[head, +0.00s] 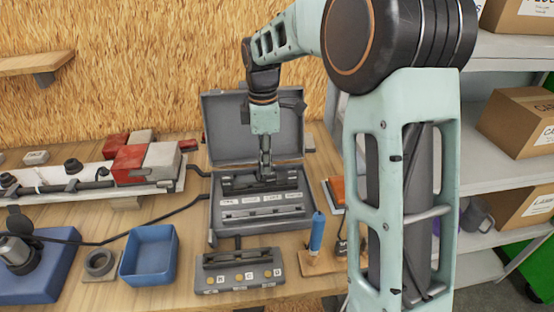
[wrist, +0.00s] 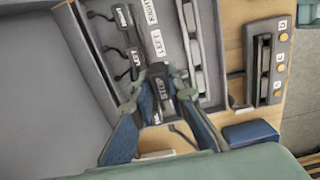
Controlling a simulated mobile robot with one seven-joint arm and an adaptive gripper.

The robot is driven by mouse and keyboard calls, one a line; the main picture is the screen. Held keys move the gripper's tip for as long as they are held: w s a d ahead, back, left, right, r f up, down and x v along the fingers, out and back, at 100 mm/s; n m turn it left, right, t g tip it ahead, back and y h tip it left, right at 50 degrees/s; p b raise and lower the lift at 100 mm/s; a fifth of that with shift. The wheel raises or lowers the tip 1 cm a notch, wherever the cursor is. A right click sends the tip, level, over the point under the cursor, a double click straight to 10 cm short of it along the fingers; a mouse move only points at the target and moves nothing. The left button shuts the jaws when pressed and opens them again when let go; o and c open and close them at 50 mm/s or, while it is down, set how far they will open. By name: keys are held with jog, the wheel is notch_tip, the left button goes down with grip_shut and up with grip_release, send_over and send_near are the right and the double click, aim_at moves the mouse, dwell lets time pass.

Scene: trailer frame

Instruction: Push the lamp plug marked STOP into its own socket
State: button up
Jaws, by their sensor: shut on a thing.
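My gripper (head: 265,178) reaches down into an open grey case (head: 213,222). In the wrist view my gripper (wrist: 165,88) is shut on a dark plug marked STOP (wrist: 162,87). Two other dark plugs with white tags, one (wrist: 122,18) and another (wrist: 136,54), lie beside it in the case. A row of white labels, including one reading LEFT (wrist: 158,43), runs along a strip in the case. A dark slotted rail (wrist: 192,40) lies beside the labels. I cannot tell which opening is the STOP socket, or whether the plug touches one.
A grey box with yellow buttons (head: 238,271) stands in front of the case. A blue tray (head: 149,256), a dark ring (head: 99,263) and a blue-handled tool (head: 317,232) are nearby. The raised case lid (head: 225,120) stands behind my gripper. Shelves with cartons (head: 516,120) are at right.

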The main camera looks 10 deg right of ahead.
jog(key=w+a+p, duration=0.1)
jog(key=a, duration=0.1)
jog(key=w+a+f+p, duration=0.1)
jog(key=w+a, duration=0.1)
jog(key=shift+w+a, duration=0.25)
jog(key=shift+w, duration=0.05)
jog(key=shift+f+b, duration=0.9)
jog(key=shift+f, duration=0.85)
jog(key=shift+f, duration=0.45)
jog(key=shift+f, duration=0.1)
jog(key=shift+f+b, duration=0.35)
jog(key=shift+f, duration=0.05)
jog(key=shift+f, duration=0.1)
